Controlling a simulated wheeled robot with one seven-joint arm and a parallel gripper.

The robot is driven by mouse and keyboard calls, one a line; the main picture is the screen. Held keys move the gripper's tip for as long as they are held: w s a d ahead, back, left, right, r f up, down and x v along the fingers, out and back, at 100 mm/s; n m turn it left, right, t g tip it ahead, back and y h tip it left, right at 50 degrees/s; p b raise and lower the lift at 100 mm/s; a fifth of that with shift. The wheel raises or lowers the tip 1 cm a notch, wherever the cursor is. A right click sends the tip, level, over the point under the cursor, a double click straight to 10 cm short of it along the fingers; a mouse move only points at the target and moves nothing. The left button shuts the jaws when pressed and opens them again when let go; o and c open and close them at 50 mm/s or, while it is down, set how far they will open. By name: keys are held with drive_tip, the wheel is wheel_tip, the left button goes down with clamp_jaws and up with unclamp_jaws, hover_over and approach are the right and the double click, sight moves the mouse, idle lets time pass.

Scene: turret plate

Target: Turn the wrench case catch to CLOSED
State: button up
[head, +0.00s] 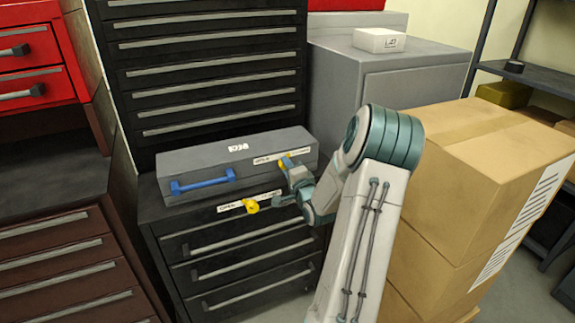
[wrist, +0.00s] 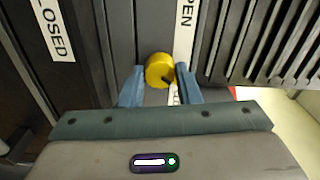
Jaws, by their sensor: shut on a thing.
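The wrench case (head: 215,160) is a long grey box with a blue handle (head: 203,181). It lies on top of a black drawer cabinet. Its yellow catch (head: 284,160) is at the right of its front, by a white label (head: 265,160). My gripper (head: 287,165) reaches the catch from the front right and partly hides it. In the wrist view the round yellow catch (wrist: 160,70) sits between my two blue-grey fingers, which are shut on it. A dark mark shows on its lower right edge. The label's word OPEN (wrist: 184,14) shows above it; its other word is mostly hidden.
A second yellow knob (head: 251,206) with its own label (head: 230,206) is on the black cabinet (head: 225,247), just below the case. Stacked cardboard boxes (head: 480,160) stand close to the right of my arm. A grey cabinet (head: 420,70) stands behind.

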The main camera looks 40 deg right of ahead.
drive_tip(key=shift+m+p, duration=0.3)
drive_tip(key=shift+m, duration=0.3)
drive_tip(key=o, duration=1)
drive_tip(key=shift+s, duration=0.1)
drive_tip(key=v, duration=1.3)
drive_tip(key=shift+s+a, duration=0.15)
drive_tip(key=shift+s, duration=0.2)
drive_tip(key=shift+w, duration=0.1)
